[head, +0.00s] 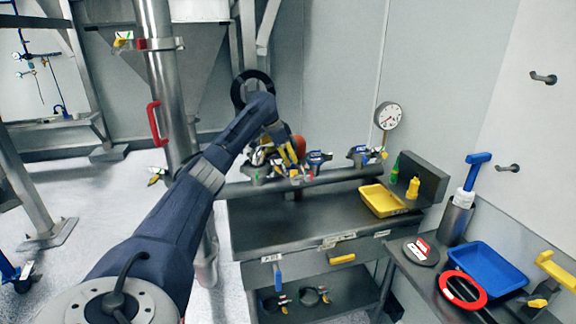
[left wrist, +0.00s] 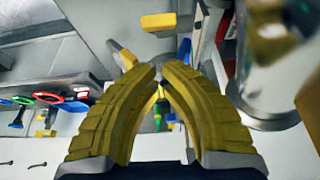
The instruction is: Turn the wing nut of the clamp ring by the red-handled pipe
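In the head view the steel pipe (head: 162,75) with the red handle (head: 157,124) stands upright left of the workbench. A clamp ring (head: 158,44) circles it near the top, with its coloured wing nut (head: 122,39) sticking out to the left. My left gripper (head: 289,152) has yellow fingers and is right of the pipe, over the back of the bench, apart from that wing nut. In the left wrist view its fingers (left wrist: 158,75) nearly meet at the tips, and I see nothing clearly held. My right gripper is not in view.
Several clamps lie along the bench's rear bar (head: 340,176), close to my left gripper. A yellow tray (head: 384,201) and yellow bottle (head: 413,188) are on the right of the bench. A blue tray (head: 488,270) and red ring (head: 463,289) lie at the lower right.

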